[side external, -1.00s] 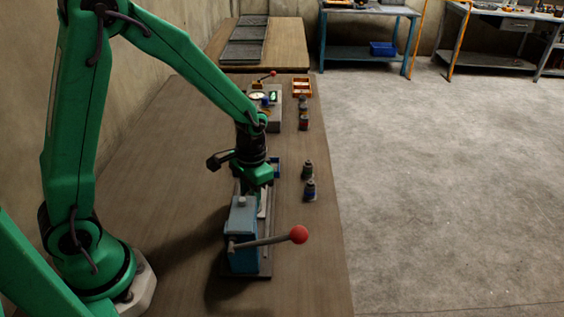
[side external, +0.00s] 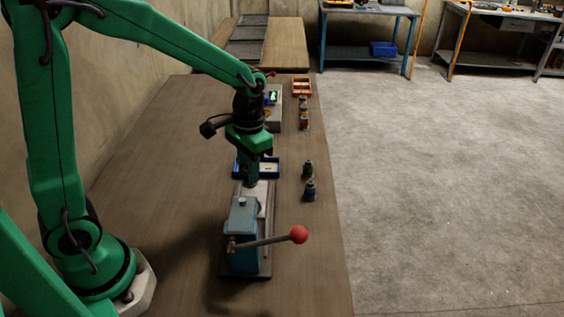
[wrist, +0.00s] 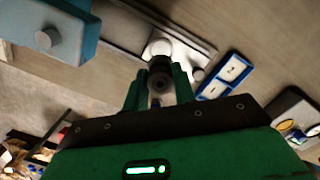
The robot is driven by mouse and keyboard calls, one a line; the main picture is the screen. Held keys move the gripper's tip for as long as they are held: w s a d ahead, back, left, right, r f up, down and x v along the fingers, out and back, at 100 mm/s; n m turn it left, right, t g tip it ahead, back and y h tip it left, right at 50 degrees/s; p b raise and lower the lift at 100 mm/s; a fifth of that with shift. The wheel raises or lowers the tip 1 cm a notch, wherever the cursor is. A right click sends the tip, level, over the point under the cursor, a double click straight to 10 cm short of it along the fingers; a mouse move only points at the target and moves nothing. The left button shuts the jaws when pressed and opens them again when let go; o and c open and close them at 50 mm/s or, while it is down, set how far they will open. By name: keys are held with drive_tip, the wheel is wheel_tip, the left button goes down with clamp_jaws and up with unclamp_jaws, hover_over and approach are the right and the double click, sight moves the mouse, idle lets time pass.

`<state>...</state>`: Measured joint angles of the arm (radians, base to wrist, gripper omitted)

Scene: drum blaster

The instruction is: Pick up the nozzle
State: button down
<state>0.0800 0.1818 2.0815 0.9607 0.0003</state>
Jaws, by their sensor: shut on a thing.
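My gripper (side external: 250,163) hangs over the bench, pointing down, above the far end of the blue lever device. It is shut on a small dark nozzle (wrist: 159,83), which shows between the green fingers in the wrist view. In the side external view the nozzle is small and partly covered by the fingers. It appears above the light plate (side external: 257,193) of the device, apart from it as far as I can tell. A pale round part (wrist: 158,47) lies beyond the nozzle in the wrist view.
The blue device (side external: 242,222) has a lever ending in a red ball (side external: 299,234). A blue tray (side external: 268,173) sits just behind my gripper. Small dark bottles (side external: 309,190) stand to the right. An orange tray (side external: 302,87) is further back. The bench's left side is clear.

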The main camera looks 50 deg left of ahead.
drive_tip(key=shift+r, duration=0.8)
drive_tip(key=w+d+n, duration=0.1)
drive_tip(key=w+n, duration=0.1)
drive_tip(key=w, duration=0.7)
drive_tip(key=shift+w+f+n, duration=0.25)
drive_tip(key=shift+w+n, duration=0.05)
drive_tip(key=shift+a, duration=0.1)
hover_over(267, 170)
drive_tip(key=f, duration=0.7)
drive_tip(key=shift+w, duration=0.25)
drive_tip(key=shift+f, duration=2)
drive_tip(key=shift+f, duration=0.1)
